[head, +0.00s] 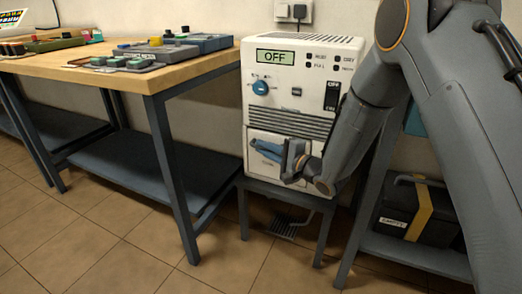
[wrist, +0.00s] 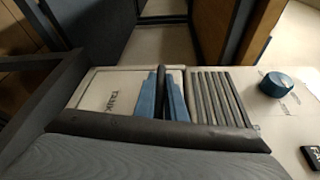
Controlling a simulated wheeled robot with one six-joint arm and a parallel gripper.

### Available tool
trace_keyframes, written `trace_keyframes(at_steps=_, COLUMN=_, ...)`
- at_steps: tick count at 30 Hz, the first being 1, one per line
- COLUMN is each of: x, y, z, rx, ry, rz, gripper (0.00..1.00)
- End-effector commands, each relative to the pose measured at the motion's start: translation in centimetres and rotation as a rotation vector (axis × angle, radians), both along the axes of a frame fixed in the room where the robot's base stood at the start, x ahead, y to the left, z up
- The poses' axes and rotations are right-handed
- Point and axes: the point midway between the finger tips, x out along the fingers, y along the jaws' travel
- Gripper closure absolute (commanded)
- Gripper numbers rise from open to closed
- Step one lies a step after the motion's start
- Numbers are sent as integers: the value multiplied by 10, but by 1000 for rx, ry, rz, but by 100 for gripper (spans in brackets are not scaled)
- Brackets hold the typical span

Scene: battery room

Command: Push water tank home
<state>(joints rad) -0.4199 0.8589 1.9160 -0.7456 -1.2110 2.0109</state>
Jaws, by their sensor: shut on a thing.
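The water tank (head: 262,136) is the white panel low on the front of a white machine (head: 283,98). In the wrist view the tank (wrist: 103,90) carries the word TANK. My gripper (head: 262,148) is at the tank's front, its blue fingers close together and shut on it; the wrist view shows them (wrist: 163,80) over the tank face beside the grille. I cannot tell how far the tank stands out. My arm covers the tank's lower right.
A workbench (head: 130,65) is at left. A dark case (head: 405,215) sits on a shelf at right. Tiled floor in front is clear.

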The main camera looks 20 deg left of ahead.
Motion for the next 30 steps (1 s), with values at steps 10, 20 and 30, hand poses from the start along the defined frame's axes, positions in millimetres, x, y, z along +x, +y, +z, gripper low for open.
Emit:
trace_keyframes(at_steps=10, x=6, y=-1, z=0, rx=0, ry=-1, rz=-7, gripper=77)
trace_keyframes(at_steps=20, x=5, y=-1, z=1, rx=1, ry=-1, rz=-4, gripper=70)
trace_keyframes(at_steps=30, x=-8, y=-28, z=4, rx=-1, ry=2, rz=-7, gripper=70)
